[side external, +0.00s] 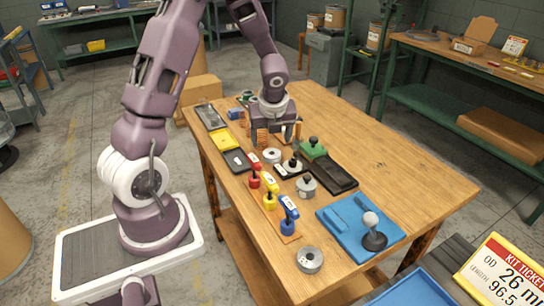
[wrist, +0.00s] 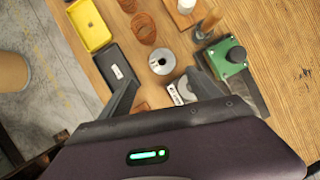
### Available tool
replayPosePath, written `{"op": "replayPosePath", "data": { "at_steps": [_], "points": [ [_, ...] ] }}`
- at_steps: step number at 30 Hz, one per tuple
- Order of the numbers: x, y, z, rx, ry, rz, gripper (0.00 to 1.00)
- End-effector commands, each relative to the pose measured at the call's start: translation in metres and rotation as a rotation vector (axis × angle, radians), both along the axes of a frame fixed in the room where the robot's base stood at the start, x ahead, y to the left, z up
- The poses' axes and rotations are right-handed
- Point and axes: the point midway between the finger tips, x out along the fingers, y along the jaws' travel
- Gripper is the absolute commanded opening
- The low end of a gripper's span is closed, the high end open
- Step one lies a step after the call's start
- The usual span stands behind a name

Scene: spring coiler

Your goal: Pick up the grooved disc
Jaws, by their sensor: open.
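A round grey disc with a dark centre hole (side external: 272,155) lies on the bench just below my gripper. It also shows in the wrist view (wrist: 161,62), between and beyond my fingers. My gripper (side external: 277,138) is open and empty above the bench, fingers spread wide in the wrist view (wrist: 157,80). A second grey disc with a centre hole (side external: 310,260) lies near the bench's front end, far from my gripper. I cannot make out a groove on either disc.
Copper coils (wrist: 143,28), a black tray (wrist: 118,68), a yellow tray (wrist: 88,25) and a green block with a black knob (wrist: 236,58) crowd around the nearer disc. Red, yellow and blue levers (side external: 269,195) stand along the left edge. The bench's right side (side external: 400,170) is clear.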

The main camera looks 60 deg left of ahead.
Motion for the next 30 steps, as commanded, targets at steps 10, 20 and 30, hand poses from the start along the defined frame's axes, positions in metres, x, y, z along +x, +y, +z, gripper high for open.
{"op": "replayPosePath", "data": {
  "at_steps": [10, 20, 30],
  "points": [
    [0.012, 0.022, -0.049, 0.006, 0.047, -0.084, 0.73],
    [0.022, 0.035, -0.079, 0.006, 0.043, -0.083, 0.73],
    [0.021, 0.035, -0.078, 0.006, 0.043, -0.081, 0.25]
  ]
}}
